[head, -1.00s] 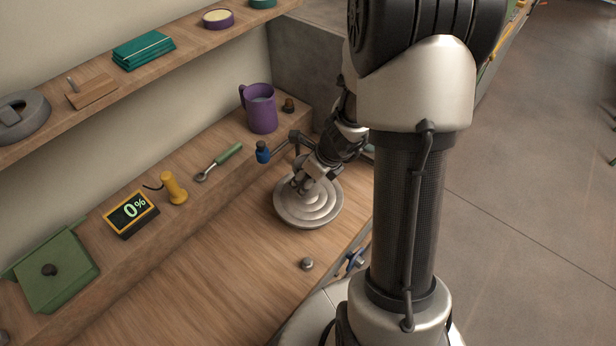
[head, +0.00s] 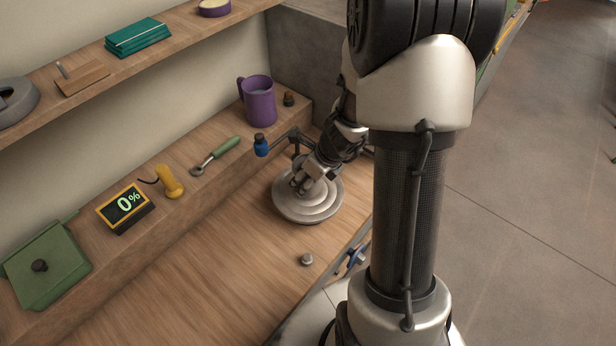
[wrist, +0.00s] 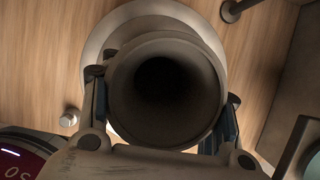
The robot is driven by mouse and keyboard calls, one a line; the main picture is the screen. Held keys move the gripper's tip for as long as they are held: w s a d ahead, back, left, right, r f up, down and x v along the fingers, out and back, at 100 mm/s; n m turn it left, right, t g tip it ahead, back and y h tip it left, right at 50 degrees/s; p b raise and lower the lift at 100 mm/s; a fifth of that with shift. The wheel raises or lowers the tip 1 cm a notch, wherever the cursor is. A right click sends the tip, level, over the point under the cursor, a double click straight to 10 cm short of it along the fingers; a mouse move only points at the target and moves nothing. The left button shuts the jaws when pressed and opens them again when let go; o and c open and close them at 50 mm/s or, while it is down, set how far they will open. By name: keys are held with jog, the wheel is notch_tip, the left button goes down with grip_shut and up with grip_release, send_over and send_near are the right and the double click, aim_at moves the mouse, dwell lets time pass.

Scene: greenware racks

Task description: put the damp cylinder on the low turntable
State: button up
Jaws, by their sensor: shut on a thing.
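The damp cylinder (wrist: 207,108) is a grey-brown, hollow piece with a dark opening, seen end-on in the wrist view. My gripper (wrist: 165,92) is shut on it, with a finger on each side. The low turntable (head: 318,208) is a pale grey stepped round disc on the wooden bench; its pale rim (wrist: 97,48) shows behind the cylinder in the wrist view. In the head view my gripper (head: 301,184) is over the turntable's left part, and the cylinder cannot be made out clearly there. Whether the cylinder touches the disc cannot be told.
A small grey knob (head: 306,259) is on the bench in front of the turntable. On the ledge behind are a purple mug (head: 260,104), a green-handled tool (head: 222,150), a yellow tool (head: 170,183), a 0% display (head: 125,206) and a green box (head: 45,268). The front-left bench is clear.

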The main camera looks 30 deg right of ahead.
jog(key=shift+f, duration=0.3)
jog(key=o, duration=1.3)
jog(key=shift+o, duration=0.2)
jog(key=v, duration=1.2)
jog(key=shift+w+r, duration=0.1)
